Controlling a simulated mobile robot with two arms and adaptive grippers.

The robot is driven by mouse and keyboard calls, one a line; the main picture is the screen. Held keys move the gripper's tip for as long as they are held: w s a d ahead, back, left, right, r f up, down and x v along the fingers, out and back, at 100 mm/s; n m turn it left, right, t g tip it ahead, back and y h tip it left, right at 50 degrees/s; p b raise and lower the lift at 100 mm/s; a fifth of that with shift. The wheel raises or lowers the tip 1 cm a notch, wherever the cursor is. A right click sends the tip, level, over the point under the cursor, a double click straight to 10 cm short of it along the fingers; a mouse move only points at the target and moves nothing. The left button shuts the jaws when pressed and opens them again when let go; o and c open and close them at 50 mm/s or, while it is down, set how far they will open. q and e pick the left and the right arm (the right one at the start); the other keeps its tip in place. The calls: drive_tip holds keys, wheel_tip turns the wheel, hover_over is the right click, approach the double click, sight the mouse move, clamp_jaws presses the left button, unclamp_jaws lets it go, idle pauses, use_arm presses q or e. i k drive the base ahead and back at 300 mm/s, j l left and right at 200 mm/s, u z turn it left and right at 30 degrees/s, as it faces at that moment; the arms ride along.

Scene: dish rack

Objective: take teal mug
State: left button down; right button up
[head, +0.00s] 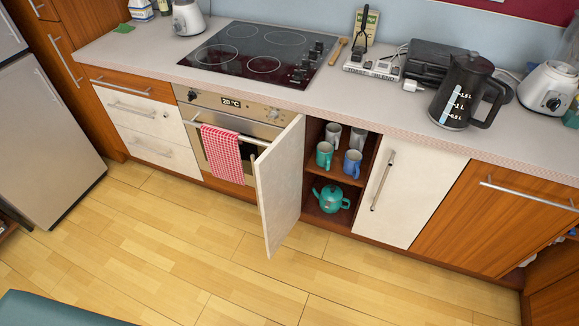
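The teal mug (324,154) stands upright at the front left of the upper shelf inside an open lower cabinet. A blue mug (352,163) stands to its right, and a grey mug (333,133) and another grey mug (357,138) stand behind. A teal teapot (331,199) sits on the cabinet's lower level. Neither of my grippers shows in the head view.
The open white cabinet door (279,187) swings out into the room on the left of the opening. The oven (231,134) with a red checked towel (222,153) is left of it. The wooden floor (190,250) in front is clear. A kettle (463,92) stands on the counter.

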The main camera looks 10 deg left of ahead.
sight(324, 150)
drive_tip(key=j+z, duration=0.2)
drive_tip(key=z, duration=0.2)
drive_tip(key=j+z, duration=0.25)
drive_tip(key=z, duration=0.2)
drive_tip(key=j+z, duration=0.1)
drive_tip(key=j, duration=0.4)
drive_tip(key=k+j+z, duration=0.1)
drive_tip(key=j, duration=0.35)
drive_tip(key=k+j+z, duration=0.15)
drive_tip(key=j, duration=0.3)
drive_tip(key=j+z, duration=0.1)
drive_tip(key=j, duration=0.4)
drive_tip(key=k+j+z, duration=0.1)
drive_tip(key=j, duration=0.3)
drive_tip(key=k+j, duration=0.15)
drive_tip(key=j, duration=0.2)
drive_tip(key=k+j, duration=0.15)
drive_tip(key=j, duration=0.15)
drive_tip(key=i+l+u, duration=0.1)
drive_tip(key=l+u, duration=0.15)
drive_tip(key=l, duration=0.3)
drive_tip(key=i+l+u, duration=0.1)
drive_tip(key=l+u, duration=0.15)
drive_tip(key=l, duration=0.3)
